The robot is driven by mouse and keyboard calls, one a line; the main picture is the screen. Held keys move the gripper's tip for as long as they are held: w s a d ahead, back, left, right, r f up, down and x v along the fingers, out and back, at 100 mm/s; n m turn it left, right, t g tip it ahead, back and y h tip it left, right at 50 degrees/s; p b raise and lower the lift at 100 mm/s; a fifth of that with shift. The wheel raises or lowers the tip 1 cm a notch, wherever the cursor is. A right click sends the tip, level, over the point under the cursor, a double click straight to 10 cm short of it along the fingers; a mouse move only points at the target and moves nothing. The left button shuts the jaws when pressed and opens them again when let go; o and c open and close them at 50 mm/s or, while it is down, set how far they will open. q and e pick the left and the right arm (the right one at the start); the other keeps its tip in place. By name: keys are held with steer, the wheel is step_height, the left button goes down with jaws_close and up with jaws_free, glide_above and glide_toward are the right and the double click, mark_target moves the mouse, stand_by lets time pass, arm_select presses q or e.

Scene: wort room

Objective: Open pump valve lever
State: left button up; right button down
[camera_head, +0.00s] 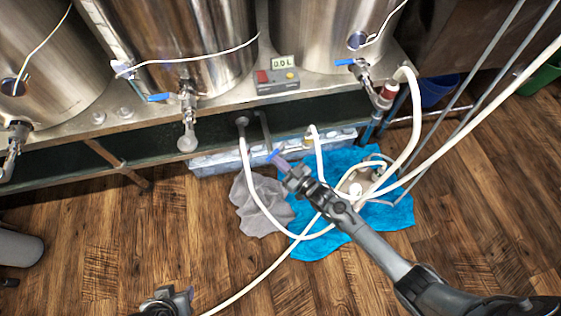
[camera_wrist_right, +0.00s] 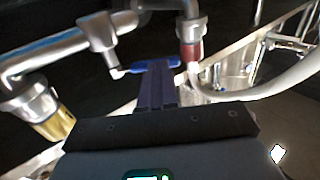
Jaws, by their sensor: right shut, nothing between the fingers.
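A small blue valve lever (camera_head: 275,156) shows just past the fingertips of my right gripper (camera_head: 284,164) in the head view. In the right wrist view the blue lever (camera_wrist_right: 172,62) lies across the tips of my right gripper's fingers (camera_wrist_right: 157,84), on a metal valve and pipe (camera_wrist_right: 92,36). The fingers are shut with nothing between them. They are at or very near the lever; I cannot tell whether they touch it. My left gripper (camera_head: 182,297) shows only partly at the bottom edge of the head view, and its finger opening is unclear.
Steel kettles (camera_head: 180,45) with blue-handled valves stand on a metal stand (camera_head: 120,120). A control box (camera_head: 277,82) sits on its front. White hoses (camera_head: 415,110) loop over a blue towel (camera_head: 385,215) and a grey cloth (camera_head: 262,205). The wooden floor at left is largely clear.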

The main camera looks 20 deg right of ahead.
mark_target(268, 158)
steer(key=shift+a+m+h, duration=0.2)
steer(key=shift+m+h, duration=0.1)
steer(key=shift+h, duration=0.1)
steer(key=m+h, duration=0.1)
steer(key=h, duration=0.1)
steer(key=w+a+m+t+h+p, duration=0.1)
steer(key=w+a+m+h, duration=0.1)
steer(key=h, duration=0.1)
steer(key=shift+w+a+m+t+h, duration=0.15)
steer(key=shift+a+m+t+h, duration=0.05)
steer(key=shift+m+t+h, duration=0.1)
steer(key=shift+w, duration=0.35)
steer(key=shift+w+a, duration=0.1)
steer(key=shift+p, duration=0.3)
